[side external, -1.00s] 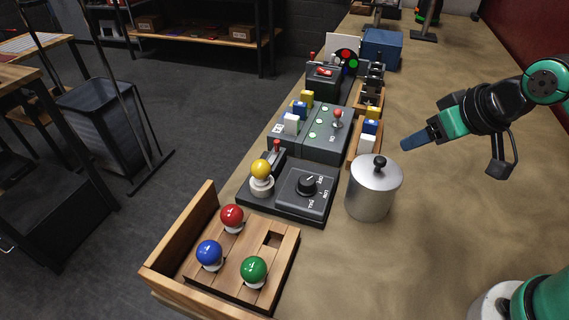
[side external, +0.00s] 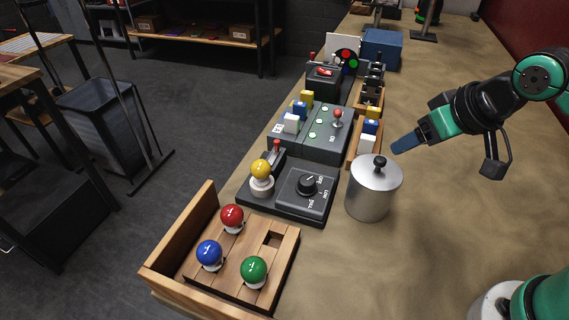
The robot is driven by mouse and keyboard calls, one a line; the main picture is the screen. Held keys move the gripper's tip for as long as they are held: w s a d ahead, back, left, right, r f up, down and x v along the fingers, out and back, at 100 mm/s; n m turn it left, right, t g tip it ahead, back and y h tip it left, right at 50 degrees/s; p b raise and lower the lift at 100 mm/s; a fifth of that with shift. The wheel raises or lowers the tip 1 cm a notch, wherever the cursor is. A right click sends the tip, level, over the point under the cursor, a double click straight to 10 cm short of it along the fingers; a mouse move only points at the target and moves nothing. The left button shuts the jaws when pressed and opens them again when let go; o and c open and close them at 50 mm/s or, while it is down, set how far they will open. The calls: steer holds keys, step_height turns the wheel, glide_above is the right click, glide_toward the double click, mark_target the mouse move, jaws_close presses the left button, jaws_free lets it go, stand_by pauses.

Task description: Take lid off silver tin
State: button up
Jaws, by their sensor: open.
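The silver tin (side external: 371,200) stands upright on the workbench, right of the dial box. Its lid (side external: 369,170) is on top, with a black knob (side external: 380,162) at the centre. My gripper (side external: 394,148) comes in from the right, with its blue fingertips a little above and to the right of the knob, apart from it. It is open, and I see nothing between the fingers. From this side the fingers overlap, so the gap between them is hard to see.
Left of the tin is a dark box with a dial (side external: 306,185) and a yellow ball knob (side external: 261,169). Behind are a switch box (side external: 318,145) and a wooden block tray (side external: 352,152). In front is a wooden board (side external: 287,244) with coloured balls. Right of the tin the bench (side external: 450,230) is clear.

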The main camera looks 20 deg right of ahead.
mark_target(381, 159)
steer(key=a, duration=0.2)
steer(key=shift+s+a+r+g, duration=0.15)
steer(key=shift+a+r+g, duration=0.1)
steer(key=shift+a+g, duration=0.1)
steer(key=shift+a, duration=0.15)
steer(key=shift+x, duration=2.7)
jaws_close()
